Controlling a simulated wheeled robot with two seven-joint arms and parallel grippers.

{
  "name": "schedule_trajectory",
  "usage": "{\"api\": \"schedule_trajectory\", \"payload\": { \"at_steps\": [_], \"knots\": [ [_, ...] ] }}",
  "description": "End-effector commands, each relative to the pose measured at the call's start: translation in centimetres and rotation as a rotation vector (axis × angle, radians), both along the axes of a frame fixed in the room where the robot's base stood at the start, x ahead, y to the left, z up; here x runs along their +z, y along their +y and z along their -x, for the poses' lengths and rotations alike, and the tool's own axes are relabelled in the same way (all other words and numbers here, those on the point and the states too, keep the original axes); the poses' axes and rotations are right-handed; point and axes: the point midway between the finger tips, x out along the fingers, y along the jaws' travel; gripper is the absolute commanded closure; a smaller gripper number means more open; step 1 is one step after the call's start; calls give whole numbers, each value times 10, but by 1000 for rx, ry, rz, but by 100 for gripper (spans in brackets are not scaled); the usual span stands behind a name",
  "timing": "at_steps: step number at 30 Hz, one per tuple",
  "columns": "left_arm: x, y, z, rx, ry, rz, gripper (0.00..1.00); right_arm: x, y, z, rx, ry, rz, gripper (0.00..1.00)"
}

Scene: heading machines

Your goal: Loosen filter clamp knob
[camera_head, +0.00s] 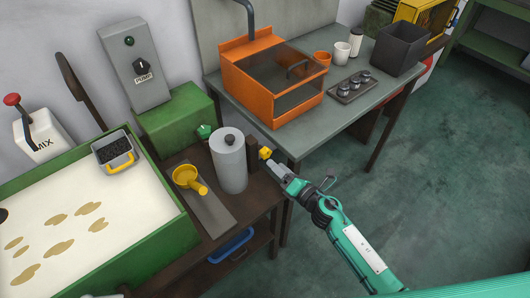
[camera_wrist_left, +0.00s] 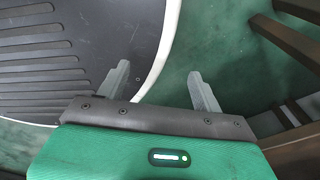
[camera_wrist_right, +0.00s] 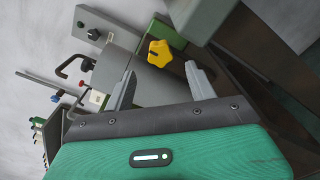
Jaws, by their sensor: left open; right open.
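The yellow clamp knob (camera_head: 265,153) sits on the right side of the grey filter cylinder (camera_head: 229,165), by a dark brown block. In the right wrist view the lobed yellow knob (camera_wrist_right: 160,53) shows ahead of the fingers, between their tips and a little beyond them. My right gripper (camera_head: 272,163) is close to the knob in the head view. It is open in the right wrist view (camera_wrist_right: 160,80), with nothing between its fingers. My left gripper (camera_wrist_left: 157,80) is open and empty above the floor, beside a dark ribbed surface. It is not in the head view.
A grey table (camera_head: 315,119) with an orange box (camera_head: 262,72) is close to the right. A green-walled tub (camera_head: 173,226) is at left. Floor at right is clear.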

Motion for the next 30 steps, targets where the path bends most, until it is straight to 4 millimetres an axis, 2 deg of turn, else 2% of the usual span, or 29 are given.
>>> {"api": "schedule_trajectory", "payload": {
  "at_steps": [3, 9, 15, 23, 25, 30],
  "knots": [
    [2, 6, 15, -1, 16, -6, 33, 2, 16, -22, 0, 0, -2, 43],
    [3, 7, 20, 0, 20, -7, 33, 0, 34, -47, -1, 2, -2, 43],
    [4, 4, 15, -1, 13, -4, 33, -1, 42, -58, 0, 2, -1, 43],
    [4, 0, 10, 1, 7, 2, 33, -1, 43, -59, 0, 2, -1, 43],
    [4, 0, 11, 1, 8, 1, 33, -1, 43, -59, 0, 2, -1, 51],
    [4, 0, 11, 1, 8, 0, 33, -1, 43, -59, 0, 2, -1, 85]
  ]
}}
